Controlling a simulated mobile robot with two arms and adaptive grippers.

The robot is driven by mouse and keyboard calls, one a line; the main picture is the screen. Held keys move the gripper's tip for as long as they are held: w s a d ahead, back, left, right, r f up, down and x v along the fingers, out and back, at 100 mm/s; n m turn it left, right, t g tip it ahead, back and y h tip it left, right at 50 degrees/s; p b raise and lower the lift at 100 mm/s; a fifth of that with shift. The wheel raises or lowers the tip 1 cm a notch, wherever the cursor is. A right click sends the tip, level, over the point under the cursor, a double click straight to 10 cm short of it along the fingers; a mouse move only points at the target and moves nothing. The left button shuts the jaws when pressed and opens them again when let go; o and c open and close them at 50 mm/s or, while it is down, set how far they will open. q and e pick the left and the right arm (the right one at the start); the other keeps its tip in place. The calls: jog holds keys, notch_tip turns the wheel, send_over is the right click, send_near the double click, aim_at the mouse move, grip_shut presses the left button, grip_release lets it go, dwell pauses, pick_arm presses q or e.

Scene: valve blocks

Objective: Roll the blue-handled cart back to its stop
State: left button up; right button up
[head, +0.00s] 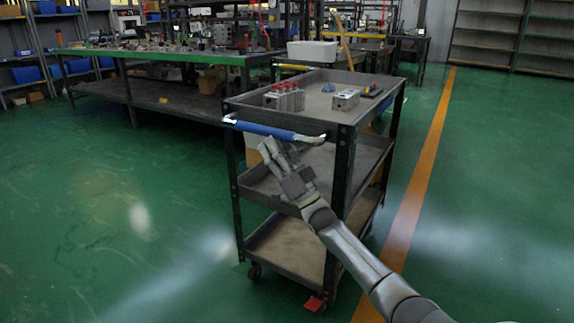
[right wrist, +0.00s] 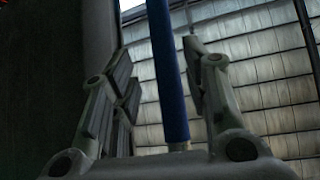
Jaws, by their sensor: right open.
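The cart (head: 340,133) is a dark three-shelf trolley on casters, with a blue handle (head: 265,130) across its near end. My right gripper (head: 271,150) is at the handle, just below its middle in the head view. In the right wrist view the blue handle (right wrist: 168,80) runs between the two spread fingers of my right gripper (right wrist: 157,60), with gaps on both sides. The fingers are open and not closed on it. My left gripper is not in view. I cannot make out a stop for the cart.
A red piece (head: 314,303) shows at the near right caster. A green-topped workbench (head: 165,54) stands behind left. An orange floor line (head: 425,165) runs right; floor is clear at left.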

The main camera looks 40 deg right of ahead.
jog(key=v, duration=0.6)
jog(key=shift+s, duration=0.15)
jog(key=shift+f, duration=0.15)
